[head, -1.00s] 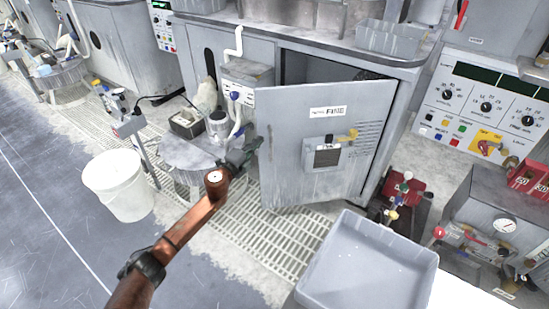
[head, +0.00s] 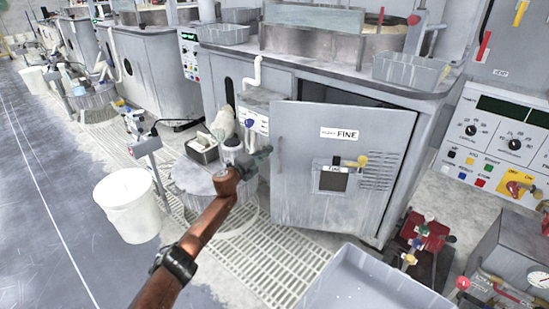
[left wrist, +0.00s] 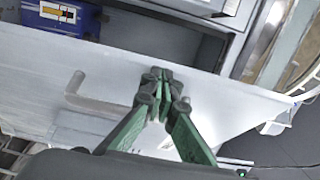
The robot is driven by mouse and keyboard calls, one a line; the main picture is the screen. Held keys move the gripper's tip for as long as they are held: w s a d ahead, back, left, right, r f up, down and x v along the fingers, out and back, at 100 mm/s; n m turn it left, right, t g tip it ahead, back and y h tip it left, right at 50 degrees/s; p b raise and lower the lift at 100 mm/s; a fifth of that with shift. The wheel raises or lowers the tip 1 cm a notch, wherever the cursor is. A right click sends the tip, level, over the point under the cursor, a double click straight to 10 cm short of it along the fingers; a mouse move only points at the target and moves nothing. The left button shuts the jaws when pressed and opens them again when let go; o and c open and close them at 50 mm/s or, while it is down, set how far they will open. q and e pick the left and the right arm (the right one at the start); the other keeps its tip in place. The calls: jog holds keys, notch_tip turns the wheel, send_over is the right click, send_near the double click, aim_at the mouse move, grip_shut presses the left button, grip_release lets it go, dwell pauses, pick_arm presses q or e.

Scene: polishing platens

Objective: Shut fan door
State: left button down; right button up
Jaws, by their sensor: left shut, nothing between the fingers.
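The grey fan door (head: 305,200), labelled FINE, stands ajar on the grey cabinet (head: 420,125). Its left edge juts out, and a dark gap shows above its top edge. My left gripper (head: 266,154) is at the door's left edge, close to the upright bar handle (head: 280,152). In the left wrist view the shut, empty fingers (left wrist: 158,76) lie over the pale door panel (left wrist: 235,110), with the bent handle (left wrist: 90,98) to their left. Contact with the door cannot be told. My right gripper is not in view.
A white bucket (head: 128,215) and a round grey drum (head: 200,185) stand to the left. A grey tray (head: 365,285) is in front of the door. Red equipment (head: 425,240) sits at right. Floor grating (head: 255,265) is clear before the door.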

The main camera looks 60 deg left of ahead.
pick_arm(q)
jog(key=shift+w+a+b, duration=0.3)
jog(key=shift+w+a, duration=0.65)
jog(key=shift+a, duration=0.25)
